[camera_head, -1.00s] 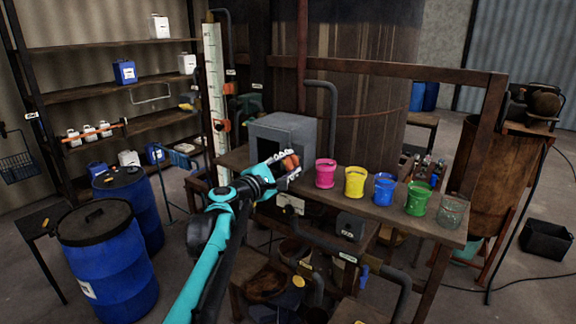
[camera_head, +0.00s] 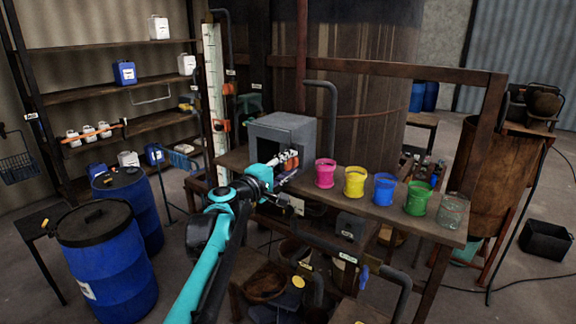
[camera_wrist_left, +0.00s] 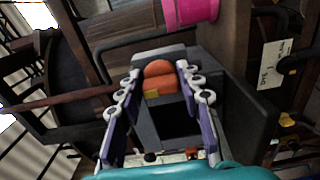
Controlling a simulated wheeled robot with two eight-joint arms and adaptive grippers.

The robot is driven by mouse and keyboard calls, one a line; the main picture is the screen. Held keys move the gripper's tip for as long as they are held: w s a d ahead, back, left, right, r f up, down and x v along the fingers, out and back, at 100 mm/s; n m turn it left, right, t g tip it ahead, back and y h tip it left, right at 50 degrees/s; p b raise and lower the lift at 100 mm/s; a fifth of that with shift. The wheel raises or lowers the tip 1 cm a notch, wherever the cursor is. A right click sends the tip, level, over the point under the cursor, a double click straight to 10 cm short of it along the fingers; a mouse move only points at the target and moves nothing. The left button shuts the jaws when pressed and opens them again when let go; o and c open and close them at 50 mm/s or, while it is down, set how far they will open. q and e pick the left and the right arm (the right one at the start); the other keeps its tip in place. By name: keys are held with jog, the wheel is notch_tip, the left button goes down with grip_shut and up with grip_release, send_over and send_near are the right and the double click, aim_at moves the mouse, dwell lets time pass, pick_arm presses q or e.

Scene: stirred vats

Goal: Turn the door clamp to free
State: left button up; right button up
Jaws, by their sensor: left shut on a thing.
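The door clamp shows as an orange, rounded handle (camera_wrist_left: 158,78) with a small yellow mark in the left wrist view. It sits between the fingers of my left gripper (camera_wrist_left: 160,82), which is shut on it. In the head view my left gripper (camera_head: 288,160) is in front of the open side of the grey box (camera_head: 282,125), near the left part of the bench. The fingers hide most of the clamp there. In the wrist view, grey surfaces and a dark opening lie behind the handle. My right gripper is not in view.
A pink cup (camera_head: 325,173) stands close to the right of my left gripper. Yellow (camera_head: 355,181), blue (camera_head: 384,189), green and clear cups continue along the bench (camera_head: 452,238). Blue drums (camera_head: 108,262) stand on the floor at left. A tall white scale (camera_head: 215,90) rises behind.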

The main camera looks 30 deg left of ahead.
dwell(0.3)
pick_arm(q)
jog(key=o, duration=1.2)
jog(key=shift+c, duration=0.2)
jog(key=shift+s, duration=0.1)
jog(key=s, duration=1.1)
jog(key=shift+s+a, duration=0.4)
jog(key=shift+a, duration=0.05)
jog(key=shift+d+f, duration=0.1)
